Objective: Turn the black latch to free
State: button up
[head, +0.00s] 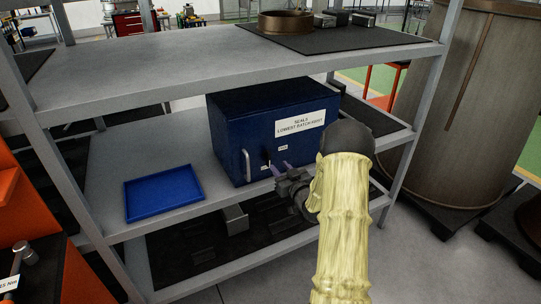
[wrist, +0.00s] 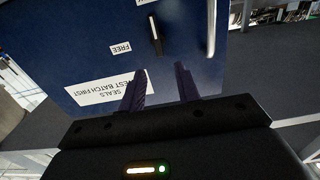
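The black latch (head: 266,157) is on the front of a blue cabinet (head: 226,150), just right of the silver handle (head: 246,163). In the wrist view, which is upside down, the latch (wrist: 155,36) stands roughly upright, with a FREE label (wrist: 121,49) to its left and the handle (wrist: 211,28) to its right. My gripper (head: 279,168) is in front of the cabinet, close to the latch. In the wrist view my gripper's fingers (wrist: 160,84) are apart with nothing between them. The latch lies beyond their tips, and no contact shows.
The cabinet stands on the middle shelf of a grey rack, beside an empty blue tray (head: 163,193). The upper shelf (head: 210,60) is above it and rack posts stand at both sides. A large brown drum (head: 475,100) stands right.

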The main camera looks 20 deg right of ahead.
aim_at(269, 155)
jog(key=w+p, duration=0.1)
jog(key=w, duration=0.7)
jog(key=shift+w+a, duration=0.1)
jog(key=shift+a, duration=0.05)
grip_shut()
